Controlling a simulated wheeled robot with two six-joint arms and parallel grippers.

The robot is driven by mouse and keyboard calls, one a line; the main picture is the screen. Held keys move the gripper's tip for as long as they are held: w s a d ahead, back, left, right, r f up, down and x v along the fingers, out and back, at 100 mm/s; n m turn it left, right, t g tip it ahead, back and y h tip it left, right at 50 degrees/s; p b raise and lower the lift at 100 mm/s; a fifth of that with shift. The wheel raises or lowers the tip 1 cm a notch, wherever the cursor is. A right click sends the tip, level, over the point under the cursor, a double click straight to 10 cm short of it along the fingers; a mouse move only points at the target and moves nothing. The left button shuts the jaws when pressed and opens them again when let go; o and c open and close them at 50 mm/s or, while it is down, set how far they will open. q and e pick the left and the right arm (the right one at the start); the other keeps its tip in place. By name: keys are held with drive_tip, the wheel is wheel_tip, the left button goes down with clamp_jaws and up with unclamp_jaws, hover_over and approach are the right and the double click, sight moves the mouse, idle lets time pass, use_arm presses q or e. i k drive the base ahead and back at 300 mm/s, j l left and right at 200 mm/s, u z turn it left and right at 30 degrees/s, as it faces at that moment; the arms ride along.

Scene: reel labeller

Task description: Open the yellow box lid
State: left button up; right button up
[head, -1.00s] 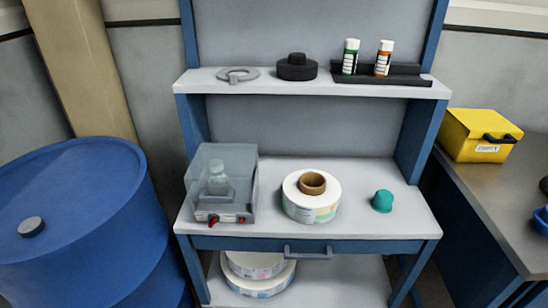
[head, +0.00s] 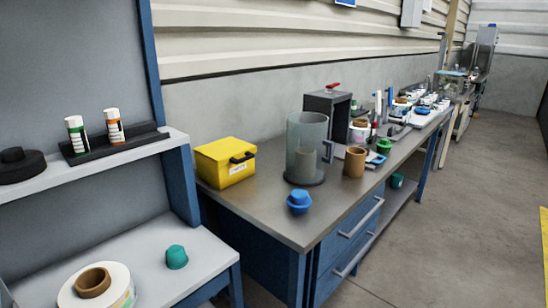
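The yellow box (head: 226,163) stands on the near left end of the long grey-topped bench in the head view. Its lid (head: 222,149) is down and looks shut. A black handle (head: 242,157) sits at the front of the lid, and a white label is on the front face below it. Neither of my grippers shows in the head view.
On the bench (head: 290,222), a blue capped object (head: 299,201) and a clear cylinder (head: 306,148) stand to the right of the box. A brown cup (head: 354,161) and several items stand beyond. The shelf unit (head: 190,262) is at left. Floor (head: 470,200) is open at right.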

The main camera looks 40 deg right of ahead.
sight(225, 152)
drive_tip(key=z, duration=0.9)
drive_tip(key=l, duration=0.15)
drive_tip(key=i, duration=0.05)
